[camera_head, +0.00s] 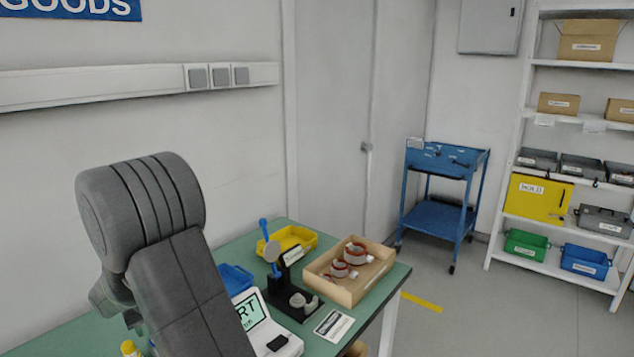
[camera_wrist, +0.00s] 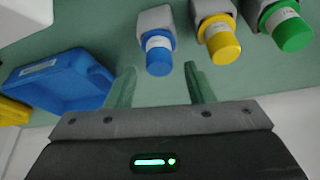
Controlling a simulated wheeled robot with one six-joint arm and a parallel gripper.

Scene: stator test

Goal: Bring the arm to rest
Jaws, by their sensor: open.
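My arm (camera_head: 165,240) rises large and grey at the left of the head view, bent at its upper joint, in front of the green table (camera_head: 285,233). In the wrist view my gripper (camera_wrist: 160,80) has its two greenish fingers apart, with nothing held between them. Beyond the fingers are bottle-like things with a blue cap (camera_wrist: 158,60), a yellow cap (camera_wrist: 222,45) and a green cap (camera_wrist: 290,30). The blue cap appears between the fingertips in the picture; I cannot tell how far off it is. In the head view my gripper is not clearly visible.
On the table are a blue bin (camera_wrist: 60,82), a yellow tray (camera_head: 290,240), a wooden box (camera_head: 345,293) with copper-coloured parts, a dark stand (camera_head: 290,300) and a white display device (camera_head: 262,325). A blue cart (camera_head: 440,215) and shelves (camera_head: 515,150) stand beyond, with open floor between.

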